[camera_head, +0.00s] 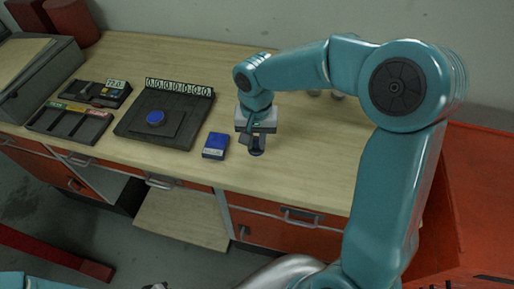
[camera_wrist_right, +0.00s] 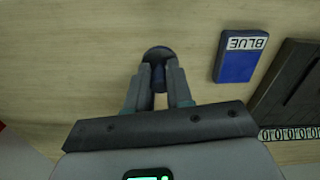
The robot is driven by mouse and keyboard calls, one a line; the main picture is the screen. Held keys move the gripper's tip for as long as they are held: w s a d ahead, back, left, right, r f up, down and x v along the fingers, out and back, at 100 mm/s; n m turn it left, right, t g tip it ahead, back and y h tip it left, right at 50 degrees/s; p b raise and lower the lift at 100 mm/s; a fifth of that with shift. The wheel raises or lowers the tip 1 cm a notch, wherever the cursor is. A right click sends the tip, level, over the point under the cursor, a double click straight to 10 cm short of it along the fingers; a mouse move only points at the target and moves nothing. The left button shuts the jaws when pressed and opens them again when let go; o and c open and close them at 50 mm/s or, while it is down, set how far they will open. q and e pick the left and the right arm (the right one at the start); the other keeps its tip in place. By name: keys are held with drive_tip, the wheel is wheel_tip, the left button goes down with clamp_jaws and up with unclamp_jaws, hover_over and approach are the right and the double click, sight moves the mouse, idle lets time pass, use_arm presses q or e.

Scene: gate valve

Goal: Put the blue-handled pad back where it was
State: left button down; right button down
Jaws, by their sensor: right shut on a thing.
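My right gripper (camera_head: 256,141) is over the wooden bench, near its front edge. It is shut on the blue-handled pad (camera_head: 257,152), a small piece with a dark round part. In the right wrist view, the two fingers (camera_wrist_right: 159,95) are on either side of its dark blue handle (camera_wrist_right: 158,75), and the dark round part (camera_wrist_right: 157,53) shows beyond the fingertips. I cannot tell whether the pad touches the bench. A blue box (camera_head: 215,146) lies just left of the gripper; its label reads BLUE in the right wrist view (camera_wrist_right: 236,66). My left gripper is not in view.
A black board (camera_head: 190,132) with a blue knob (camera_head: 155,118) and a row of zeros stands left of the box. Bare bench (camera_head: 310,160) lies right of the gripper.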

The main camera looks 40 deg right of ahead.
sight(257, 150)
drive_tip(key=f, duration=0.3)
drive_tip(key=shift+s+f, duration=0.25)
drive_tip(key=shift+f, duration=0.1)
drive_tip(key=shift+w+f, duration=0.2)
drive_tip(key=shift+f, duration=0.15)
drive_tip(key=shift+s, duration=0.1)
drive_tip(key=shift+f, duration=0.1)
drive_tip(key=c, duration=1)
unclamp_jaws()
